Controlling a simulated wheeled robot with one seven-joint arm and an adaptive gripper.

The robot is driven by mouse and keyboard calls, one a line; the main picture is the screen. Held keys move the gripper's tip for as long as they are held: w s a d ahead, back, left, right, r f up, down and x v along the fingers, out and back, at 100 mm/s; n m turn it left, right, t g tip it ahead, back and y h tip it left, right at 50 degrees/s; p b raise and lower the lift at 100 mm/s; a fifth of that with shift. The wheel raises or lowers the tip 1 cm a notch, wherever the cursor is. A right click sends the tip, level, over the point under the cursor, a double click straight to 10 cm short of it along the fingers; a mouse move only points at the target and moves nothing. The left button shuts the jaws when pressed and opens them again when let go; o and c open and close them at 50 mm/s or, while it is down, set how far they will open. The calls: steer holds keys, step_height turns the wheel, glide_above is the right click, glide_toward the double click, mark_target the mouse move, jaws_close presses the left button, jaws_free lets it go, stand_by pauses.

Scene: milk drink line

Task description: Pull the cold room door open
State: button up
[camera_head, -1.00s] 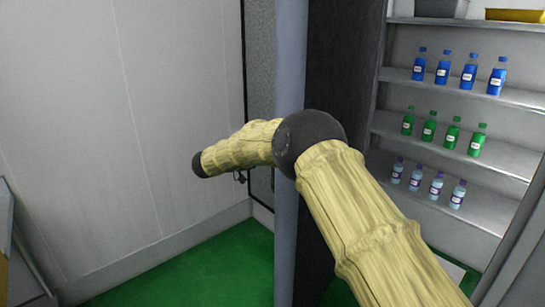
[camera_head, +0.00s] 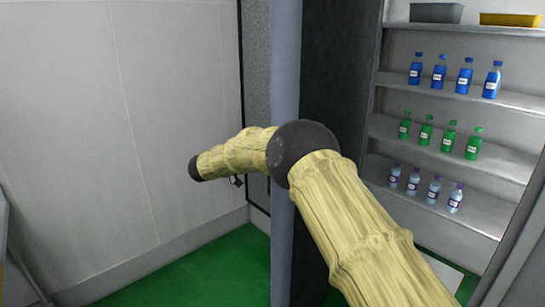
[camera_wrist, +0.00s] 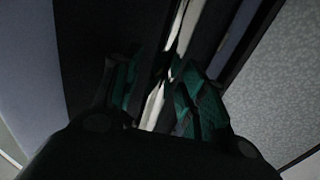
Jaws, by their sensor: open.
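The cold room door is hard to single out. A blue-grey upright edge (camera_head: 285,60) stands mid-picture in the head view, with a speckled grey panel (camera_head: 257,60) to its left and a dark panel (camera_head: 340,90) to its right. My arm crosses in front of the upright edge, and my gripper is mostly hidden there. In the wrist view my gripper (camera_wrist: 157,68) is open, its green-padded fingers on either side of a pale, shiny bar (camera_wrist: 155,105). The bar looks like a handle. Whether the fingers touch it I cannot tell.
Shelves (camera_head: 470,97) at the right carry blue, green and clear bottles, with a grey bin (camera_head: 436,12) and a yellow bin (camera_head: 510,19) on top. A white panelled wall (camera_head: 120,120) fills the left. Green floor (camera_head: 215,275) shows clear below it.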

steer(key=v, duration=0.7)
steer(key=shift+a, duration=0.15)
